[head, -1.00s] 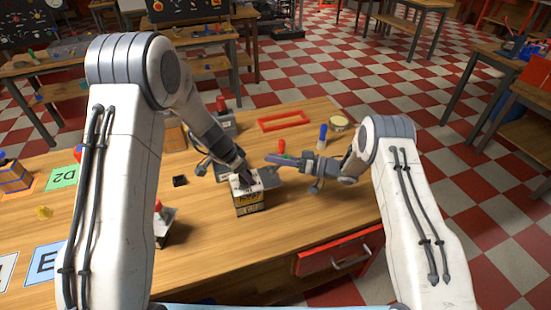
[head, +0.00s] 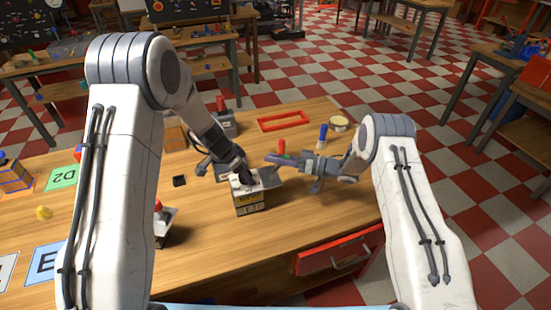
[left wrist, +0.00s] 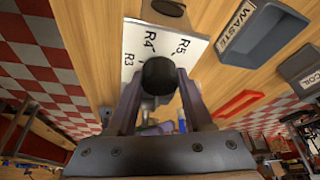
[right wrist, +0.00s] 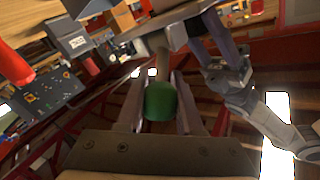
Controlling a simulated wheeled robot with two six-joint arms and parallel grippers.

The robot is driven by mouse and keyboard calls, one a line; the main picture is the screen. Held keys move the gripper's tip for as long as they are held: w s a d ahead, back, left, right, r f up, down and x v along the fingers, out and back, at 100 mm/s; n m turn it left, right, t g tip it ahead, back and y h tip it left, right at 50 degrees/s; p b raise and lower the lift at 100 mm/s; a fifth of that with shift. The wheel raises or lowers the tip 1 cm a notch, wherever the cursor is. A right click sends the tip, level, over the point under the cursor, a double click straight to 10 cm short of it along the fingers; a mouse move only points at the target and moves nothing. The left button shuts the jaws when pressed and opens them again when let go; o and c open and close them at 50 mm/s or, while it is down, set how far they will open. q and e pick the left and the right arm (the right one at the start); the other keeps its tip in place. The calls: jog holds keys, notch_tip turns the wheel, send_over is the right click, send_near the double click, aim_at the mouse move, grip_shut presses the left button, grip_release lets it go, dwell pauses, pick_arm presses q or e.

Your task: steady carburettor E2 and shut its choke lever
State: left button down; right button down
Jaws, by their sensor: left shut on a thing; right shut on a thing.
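The carburettor (head: 250,204) is a small box with a pale top and a yellow and black label, upright near the middle of the bench. I cannot read E2 on it. My left gripper (head: 245,179) is above its top. In the left wrist view it is shut on a round black knob (left wrist: 159,76), over a white plate (left wrist: 135,40) marked R3, R4, R5. My right gripper (head: 269,158) is just right of and beyond the box. In the right wrist view it is shut on a green knob (right wrist: 161,103) on a brownish rod, apparently the choke lever. The knob's joint with the box is hidden.
A red frame (head: 284,120) lies at the back of the bench (head: 215,250). A blue-capped cylinder (head: 322,136) and a round tin (head: 339,124) stand at the back right. A red-knobbed unit (head: 162,225) stands front left. The front middle is clear.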

aim_at(265, 174)
jog(key=shift+a+r, duration=0.15)
jog(key=a+n+h, duration=0.1)
jog(key=h, duration=0.1)
jog(key=a+n+h, duration=0.1)
jog(key=shift+s+r+h, duration=0.2)
jog(key=shift+s+h, duration=0.2)
pick_arm(q)
jog(key=shift+d, duration=0.1)
pick_arm(e)
jog(key=shift+s+a+f+n+h, duration=0.2)
jog(key=shift+a+n+h, duration=0.35)
jog(key=shift+h, duration=0.4)
jog(key=shift+s+a+f+n+h, duration=0.15)
jog(key=shift+a+n+h, duration=0.15)
jog(key=shift+n+h, duration=0.5)
jog(key=shift+h, duration=0.25)
jog(key=c, duration=0.5)
grip_release()
jog(key=shift+c, duration=0.2)
jog(key=shift+d+f, duration=0.1)
jog(key=shift+d, duration=0.1)
